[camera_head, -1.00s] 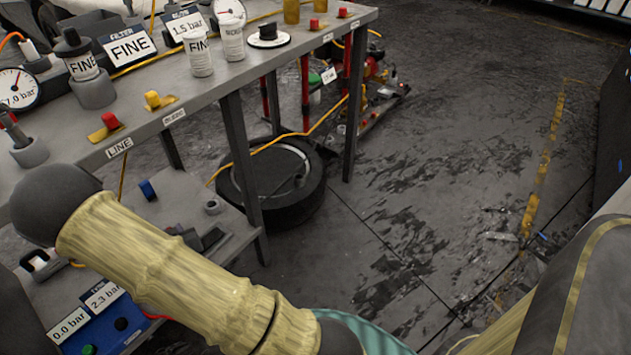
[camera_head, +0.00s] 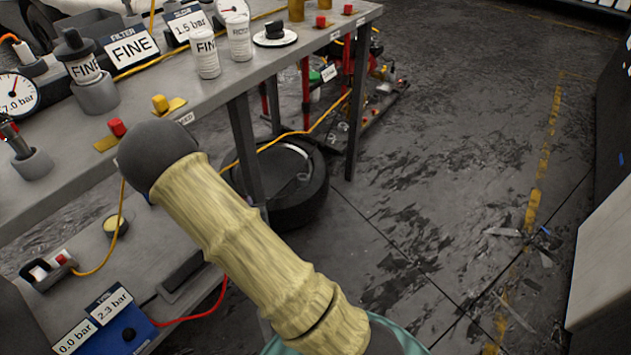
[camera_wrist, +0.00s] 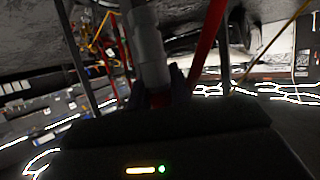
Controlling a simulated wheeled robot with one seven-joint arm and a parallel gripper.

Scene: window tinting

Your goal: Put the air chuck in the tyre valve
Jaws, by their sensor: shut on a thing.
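My gripper (camera_wrist: 160,88) is shut on a grey cylindrical piece (camera_wrist: 148,45) with red at its base in the wrist view; it appears to be the air chuck, but the picture is dark. In the head view my arm hides the gripper and what it holds. The tyre (camera_head: 300,208) lies flat on the floor under the far part of the bench, partly behind a bench leg and my arm. I cannot make out its valve. A red hose (camera_head: 215,297) runs from the blue gauge box (camera_head: 120,325) to behind my arm.
The grey bench (camera_head: 205,100) carries filters, gauges and coloured clips. Its lower shelf (camera_head: 85,245) holds the gauge box, whose displays read 0.0 and 2.3 bar. A yellow hose (camera_head: 270,142) passes above the tyre. The floor to the right (camera_head: 430,170) is mostly clear.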

